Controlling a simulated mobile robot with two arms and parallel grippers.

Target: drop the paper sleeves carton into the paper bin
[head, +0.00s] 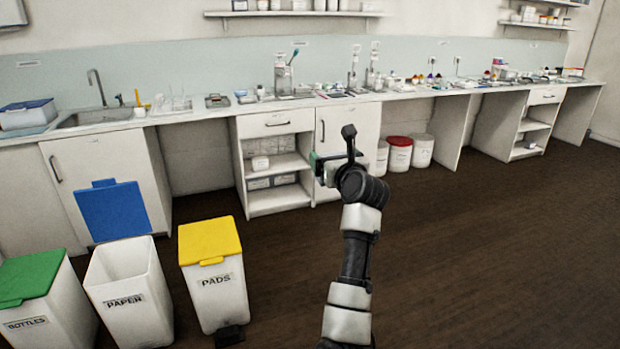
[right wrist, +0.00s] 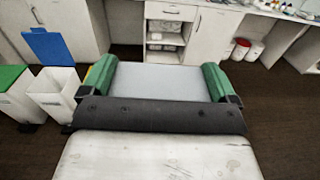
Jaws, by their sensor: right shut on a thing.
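The paper bin (head: 130,308) is a white bin labelled PAPER at the lower left of the head view. Its blue lid (head: 112,211) stands up open behind the mouth. The bin also shows at the left of the right wrist view (right wrist: 54,94). My right gripper (head: 327,166) is up in the air, well to the right of the bin. In the right wrist view its green fingers are shut on the pale grey paper sleeves carton (right wrist: 163,82), which spans between them. Most of the carton is hidden in the head view. My left gripper is out of view.
A bottles bin (head: 40,310) with a green lid stands left of the paper bin, and a pads bin (head: 215,290) with a yellow lid stands right of it. Both lids are shut. A long cluttered counter (head: 220,114) runs along the wall. The dark floor (head: 480,250) is clear at right.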

